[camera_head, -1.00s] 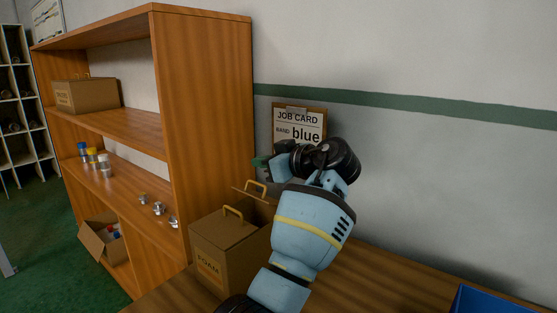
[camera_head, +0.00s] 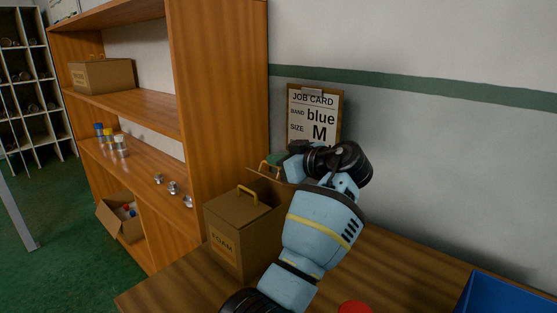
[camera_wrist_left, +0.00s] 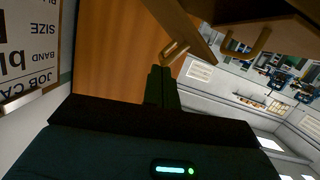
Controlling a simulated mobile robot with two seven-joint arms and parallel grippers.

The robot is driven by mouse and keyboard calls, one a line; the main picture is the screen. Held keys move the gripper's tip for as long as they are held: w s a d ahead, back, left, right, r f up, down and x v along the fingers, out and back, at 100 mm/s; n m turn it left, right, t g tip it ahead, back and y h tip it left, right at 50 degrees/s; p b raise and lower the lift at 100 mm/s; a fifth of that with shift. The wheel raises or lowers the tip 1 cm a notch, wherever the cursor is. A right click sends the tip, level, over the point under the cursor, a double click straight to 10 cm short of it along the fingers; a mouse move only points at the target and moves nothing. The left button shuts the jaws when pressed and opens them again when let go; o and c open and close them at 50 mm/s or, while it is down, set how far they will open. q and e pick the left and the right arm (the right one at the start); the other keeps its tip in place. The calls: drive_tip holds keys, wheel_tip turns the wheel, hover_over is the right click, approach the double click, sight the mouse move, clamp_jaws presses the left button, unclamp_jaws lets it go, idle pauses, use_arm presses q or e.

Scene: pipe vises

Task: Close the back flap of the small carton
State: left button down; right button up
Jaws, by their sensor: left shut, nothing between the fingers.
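The small carton (camera_head: 238,240), brown and labelled FOAM, stands on the wooden table against the shelf's side. Its front top flap lies flat with a yellow handle (camera_head: 247,190). Its back flap (camera_head: 268,178) stands raised, with its own yellow handle (camera_head: 268,165). My left gripper (camera_head: 275,158) is shut and empty, at the raised flap's upper edge, behind it on the wall side. In the left wrist view, which is upside down, the shut fingertips (camera_wrist_left: 161,72) are close to the back flap (camera_wrist_left: 185,28); contact is unclear. My arm hides the carton's right side. My right gripper is out of view.
The wooden shelf (camera_head: 219,120) rises left of the carton. A job card (camera_head: 314,115) reading blue, M is on the wall behind my gripper. A blue bin (camera_head: 500,298) and a red object (camera_head: 354,307) are at the lower right.

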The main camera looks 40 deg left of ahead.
use_arm(q)
drive_tip(key=shift+s+f, duration=0.15)
drive_tip(key=shift+s, duration=0.05)
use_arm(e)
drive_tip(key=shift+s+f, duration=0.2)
